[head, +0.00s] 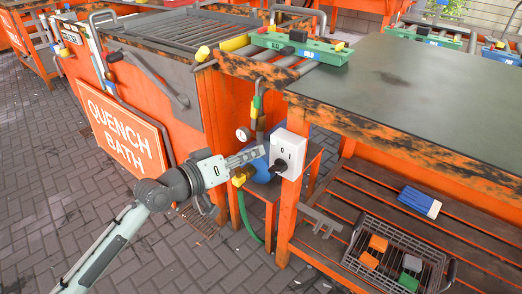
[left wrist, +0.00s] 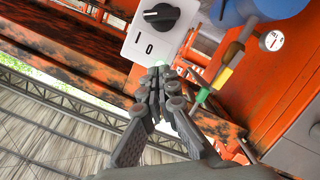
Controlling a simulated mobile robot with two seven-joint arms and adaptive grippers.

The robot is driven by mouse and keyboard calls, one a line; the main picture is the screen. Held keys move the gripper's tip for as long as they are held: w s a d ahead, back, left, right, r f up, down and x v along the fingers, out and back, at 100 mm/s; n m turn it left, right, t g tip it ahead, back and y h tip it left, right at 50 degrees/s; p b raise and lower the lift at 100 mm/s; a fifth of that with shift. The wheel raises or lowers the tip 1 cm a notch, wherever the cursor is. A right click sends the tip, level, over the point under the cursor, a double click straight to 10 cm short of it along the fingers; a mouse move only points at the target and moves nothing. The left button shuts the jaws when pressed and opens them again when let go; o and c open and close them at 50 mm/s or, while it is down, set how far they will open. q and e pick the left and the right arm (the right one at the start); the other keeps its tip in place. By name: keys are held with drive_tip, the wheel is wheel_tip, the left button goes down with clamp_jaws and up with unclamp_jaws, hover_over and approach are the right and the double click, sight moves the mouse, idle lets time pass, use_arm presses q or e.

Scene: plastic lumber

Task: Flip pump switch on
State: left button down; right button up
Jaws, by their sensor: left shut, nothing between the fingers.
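The pump switch is a white box (head: 290,148) with a black rotary knob (head: 280,166) and the marks 0 and I, fixed by the orange table's leg. In the left wrist view the box (left wrist: 139,51) fills the upper middle, with its knob (left wrist: 161,16) near the top edge. I cannot tell for sure which mark the knob points to. My left gripper (head: 262,151) is shut and empty, its fingertips just left of the box in the head view. In the left wrist view the fingertips (left wrist: 160,74) are by the box's edge on the marked side, away from the knob. My right gripper is out of view.
A blue pump (head: 260,170) and a pipe with a gauge (head: 242,134) are close behind my left gripper. The quench bath (head: 200,92) stands left, the worktable (head: 400,85) right. A wire basket (head: 361,263) rests on the lower slatted shelf. Paved floor at left is clear.

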use_arm(q)
drive_tip(key=v, duration=0.7)
drive_tip(key=shift+s, duration=0.25)
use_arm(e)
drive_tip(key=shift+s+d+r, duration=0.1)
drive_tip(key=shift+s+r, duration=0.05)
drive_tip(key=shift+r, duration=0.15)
use_arm(q)
drive_tip(key=shift+d+r, duration=0.1)
drive_tip(key=shift+d, duration=0.05)
